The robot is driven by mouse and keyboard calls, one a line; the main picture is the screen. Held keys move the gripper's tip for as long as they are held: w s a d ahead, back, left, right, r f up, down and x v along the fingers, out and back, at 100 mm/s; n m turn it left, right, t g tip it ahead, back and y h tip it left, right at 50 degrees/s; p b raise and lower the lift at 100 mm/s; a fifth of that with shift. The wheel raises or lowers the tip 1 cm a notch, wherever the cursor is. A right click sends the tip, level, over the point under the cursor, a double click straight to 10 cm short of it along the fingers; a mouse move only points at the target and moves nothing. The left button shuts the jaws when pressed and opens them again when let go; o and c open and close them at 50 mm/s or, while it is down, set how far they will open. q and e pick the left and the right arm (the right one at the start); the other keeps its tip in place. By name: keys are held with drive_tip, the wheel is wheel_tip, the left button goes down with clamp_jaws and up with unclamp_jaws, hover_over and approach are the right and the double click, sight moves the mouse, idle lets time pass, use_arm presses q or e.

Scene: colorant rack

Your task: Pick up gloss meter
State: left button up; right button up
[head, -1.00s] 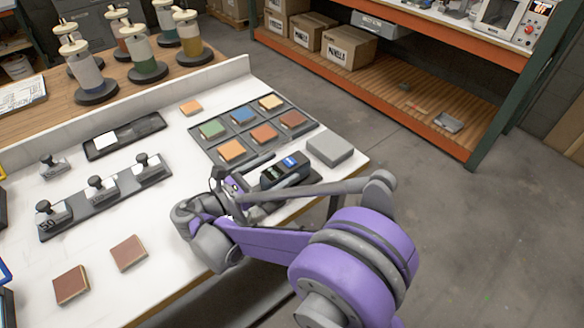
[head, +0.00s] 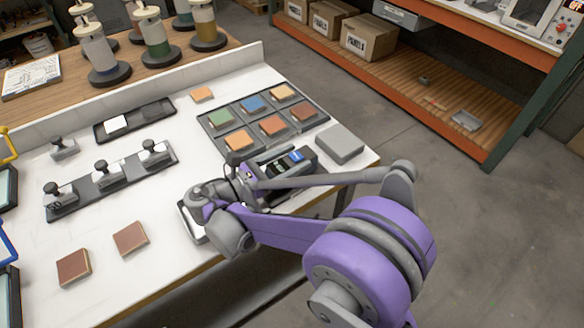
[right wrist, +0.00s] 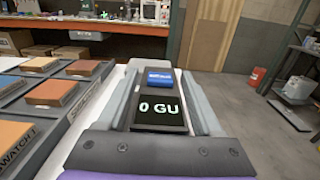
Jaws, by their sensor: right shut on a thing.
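The gloss meter is a dark box with a blue label and a small screen. In the head view the gloss meter (head: 298,157) is near the right edge of the white table, below the sample rack. I cannot tell whether the meter's underside touches the table. My left gripper is not in view.
A dark rack (head: 212,128) of coloured tiles lies just behind the meter. A grey block (head: 340,143) is close on its right. Handled stamps on a dark strip (head: 128,178) and two brown tiles (head: 74,267) are at left. An orange-edged shelf (head: 440,110) stands across the floor.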

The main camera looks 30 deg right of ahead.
clamp_jaws()
